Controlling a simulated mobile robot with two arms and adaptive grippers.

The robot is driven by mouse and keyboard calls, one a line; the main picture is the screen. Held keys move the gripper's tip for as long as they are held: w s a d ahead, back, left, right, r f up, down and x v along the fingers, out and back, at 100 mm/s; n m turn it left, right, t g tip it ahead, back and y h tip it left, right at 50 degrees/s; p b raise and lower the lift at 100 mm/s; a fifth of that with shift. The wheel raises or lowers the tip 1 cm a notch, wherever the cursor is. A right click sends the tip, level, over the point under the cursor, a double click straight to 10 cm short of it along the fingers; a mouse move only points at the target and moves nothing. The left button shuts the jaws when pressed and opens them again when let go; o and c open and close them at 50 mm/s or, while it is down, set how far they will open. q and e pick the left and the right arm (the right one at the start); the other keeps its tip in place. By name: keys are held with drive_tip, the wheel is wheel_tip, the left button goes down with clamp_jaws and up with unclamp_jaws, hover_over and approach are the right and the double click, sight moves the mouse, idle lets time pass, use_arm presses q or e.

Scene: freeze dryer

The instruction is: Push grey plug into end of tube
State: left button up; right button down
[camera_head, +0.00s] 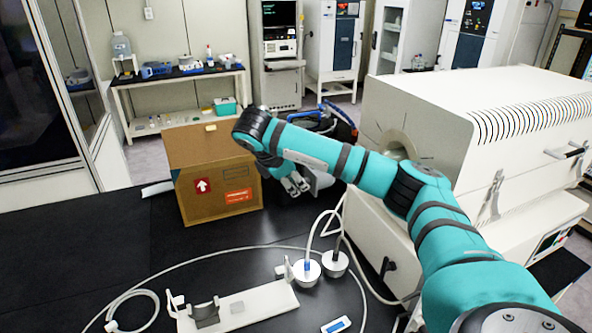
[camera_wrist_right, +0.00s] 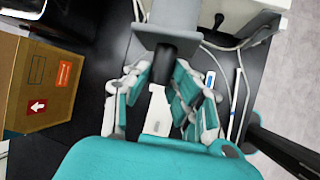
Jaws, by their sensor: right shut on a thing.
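The grey plug (camera_wrist_right: 168,17) shows in the wrist view as a pale grey block with a dark round stem (camera_wrist_right: 165,66). My right gripper (camera_wrist_right: 163,84) has its fingers on either side of the stem and is shut on the plug. In the head view the right gripper (camera_head: 297,186) is beside the cardboard box, with part of the plug (camera_head: 322,179) showing behind it. The round tube end (camera_head: 404,150) shows in the left side of the white furnace (camera_head: 440,125), partly hidden by my right arm. The plug is apart from the tube. My left gripper is out of view.
A cardboard box (camera_head: 215,185) stands left of the gripper. A white stand (camera_head: 245,306), two round flanges (camera_head: 307,273) with hoses and a small blue-and-white device (camera_head: 336,325) lie on the black table. Dark equipment (camera_head: 325,121) stands behind the gripper.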

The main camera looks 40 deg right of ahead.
sight(311, 176)
drive_tip(key=shift+s+d+r, duration=0.15)
drive_tip(key=shift+d, duration=0.3)
drive_tip(key=shift+s+d, duration=0.25)
drive_tip(key=shift+d, duration=0.55)
drive_tip(key=shift+s+d, duration=0.1)
drive_tip(key=shift+d, duration=0.3)
drive_tip(key=shift+s+d, duration=0.2)
drive_tip(key=shift+d, duration=0.35)
drive_tip(key=shift+a, duration=0.1)
drive_tip(key=shift+d+r+m+b, duration=0.1)
drive_tip(key=shift+d+m+b, duration=0.1)
drive_tip(key=shift+m+b, duration=0.1)
